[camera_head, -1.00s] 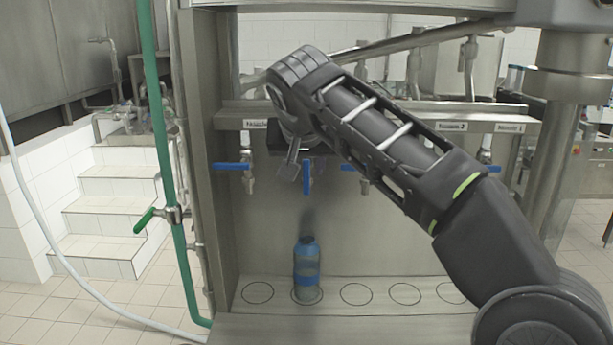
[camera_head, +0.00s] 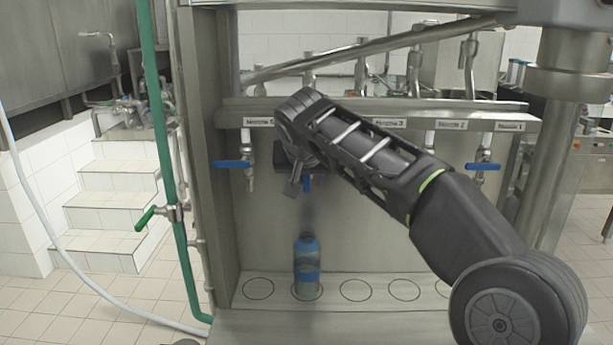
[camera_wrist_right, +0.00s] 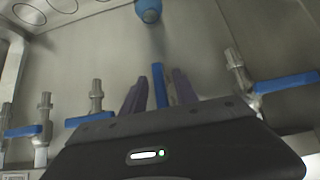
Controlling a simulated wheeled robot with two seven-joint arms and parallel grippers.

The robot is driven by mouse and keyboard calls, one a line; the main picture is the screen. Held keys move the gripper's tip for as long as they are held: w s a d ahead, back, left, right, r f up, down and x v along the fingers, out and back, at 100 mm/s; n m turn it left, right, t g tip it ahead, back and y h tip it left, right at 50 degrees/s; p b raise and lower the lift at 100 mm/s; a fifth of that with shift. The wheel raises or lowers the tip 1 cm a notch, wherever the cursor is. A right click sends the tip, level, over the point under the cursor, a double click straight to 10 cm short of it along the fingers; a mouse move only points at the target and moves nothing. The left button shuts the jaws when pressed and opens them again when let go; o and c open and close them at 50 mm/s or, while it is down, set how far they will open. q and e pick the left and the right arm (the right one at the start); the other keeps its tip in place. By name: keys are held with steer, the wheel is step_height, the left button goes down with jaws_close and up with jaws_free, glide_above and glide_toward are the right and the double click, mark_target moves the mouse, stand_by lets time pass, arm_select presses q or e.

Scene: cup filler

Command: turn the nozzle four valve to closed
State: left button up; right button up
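The nozzle four valve's blue handle (camera_head: 307,184) hangs straight down, with only its lower end showing past my right gripper in the head view. In the right wrist view the handle (camera_wrist_right: 159,84) stands between the two fingers. My right gripper (camera_head: 293,186) is at this valve, and its fingers in the wrist view (camera_wrist_right: 157,92) look apart around the handle, with the right finger very close to it. Contact is not clear. The valve body is hidden behind the gripper. A blue bottle (camera_head: 307,260) stands upright below on the second marked circle. My left gripper is not in view.
The nozzle 5 valve (camera_head: 232,164) at left and nozzle 1 valve (camera_head: 482,167) at right have sideways handles. My right arm covers the middle valves. A green pipe (camera_head: 160,130) stands left of the steel cabinet. The other circles on the shelf (camera_head: 330,308) are empty.

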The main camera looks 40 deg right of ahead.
jaws_close()
stand_by(0.4)
steer(key=shift+b, duration=0.3)
steer(key=shift+w+a+r+m+t+y+b, duration=0.35)
steer(key=shift+m+t+y+b, duration=1.15)
steer(key=shift+b, duration=2.05)
steer(key=shift+w+a+r+m+t+y+b, duration=0.2)
steer(key=shift+a+r+m+t+y+b, duration=0.3)
steer(key=shift+m+t+y+b, duration=2.05)
steer(key=shift+w+a+r+m+t+h+b, duration=0.1)
steer(key=shift+w+a+r+m+t+b, duration=0.75)
steer(key=shift+b, duration=3.7)
steer(key=shift+s+d+f+n+t, duration=0.3)
steer(key=shift+s+d+t, duration=0.2)
steer(key=shift+s+d, duration=0.1)
